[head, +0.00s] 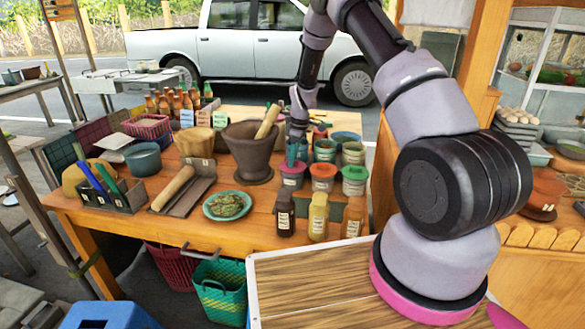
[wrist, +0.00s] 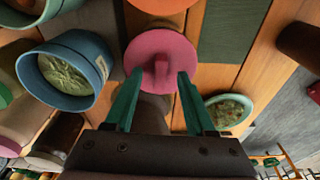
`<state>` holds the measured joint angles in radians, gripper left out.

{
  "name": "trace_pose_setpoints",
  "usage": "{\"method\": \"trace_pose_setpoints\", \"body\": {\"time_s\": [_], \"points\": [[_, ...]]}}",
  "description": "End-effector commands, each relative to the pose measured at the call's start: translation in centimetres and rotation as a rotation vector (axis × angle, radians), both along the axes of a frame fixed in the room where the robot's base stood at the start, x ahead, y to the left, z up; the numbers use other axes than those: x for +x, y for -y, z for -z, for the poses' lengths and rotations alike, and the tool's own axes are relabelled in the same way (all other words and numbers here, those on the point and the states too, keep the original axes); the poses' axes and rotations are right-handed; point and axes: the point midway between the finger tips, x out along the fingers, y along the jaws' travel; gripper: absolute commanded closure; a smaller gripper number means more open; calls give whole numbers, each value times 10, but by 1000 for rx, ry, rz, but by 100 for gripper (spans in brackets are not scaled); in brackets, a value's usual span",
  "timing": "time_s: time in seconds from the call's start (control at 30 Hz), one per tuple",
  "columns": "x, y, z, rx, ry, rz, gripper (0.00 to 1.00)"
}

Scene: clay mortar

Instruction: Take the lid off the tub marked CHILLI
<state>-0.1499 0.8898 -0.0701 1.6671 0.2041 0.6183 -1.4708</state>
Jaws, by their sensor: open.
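Three lidded tubs stand in a row on the wooden table: one with a pink lid (head: 292,168), one with an orange-red lid (head: 323,170) and one with a green lid (head: 356,173). Their labels are too small to read, so I cannot tell which says CHILLI. My gripper (wrist: 159,77) is open, its green fingers on either side of the pink lid's knob in the wrist view; the pink lid (wrist: 145,47) lies beneath them. I cannot tell whether the fingers touch the knob. The orange-red lid (wrist: 160,4) shows at the wrist view's top edge.
A dark mortar (head: 247,150) with a pestle (head: 267,121) stands left of the tubs. Open tubs (head: 325,151) stand close behind. Sauce bottles (head: 318,217) stand in front. A green plate of leaves (head: 228,206) is at front left.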

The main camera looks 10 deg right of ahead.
Motion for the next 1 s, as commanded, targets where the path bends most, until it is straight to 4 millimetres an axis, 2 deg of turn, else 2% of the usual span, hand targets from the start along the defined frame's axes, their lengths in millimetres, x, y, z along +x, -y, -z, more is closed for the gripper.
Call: {"method": "trace_pose_setpoints", "body": {"time_s": [0.1, 0.3, 0.33, 0.4, 0.47, 0.8, 0.87, 1.0], "points": [[0, -1, 8, -1, 0, 0, 45], [1, -1, 8, 0, 0, 0, 45], [1, -1, 8, 0, 0, 0, 53], [1, -1, 8, 0, 0, 0, 79], [1, -1, 8, 0, 0, 0, 100], [1, -1, 6, 0, 1, 0, 100], [1, -1, 1, 1, 3, 0, 100], [2, -1, -22, 1, 5, 0, 100]]}}
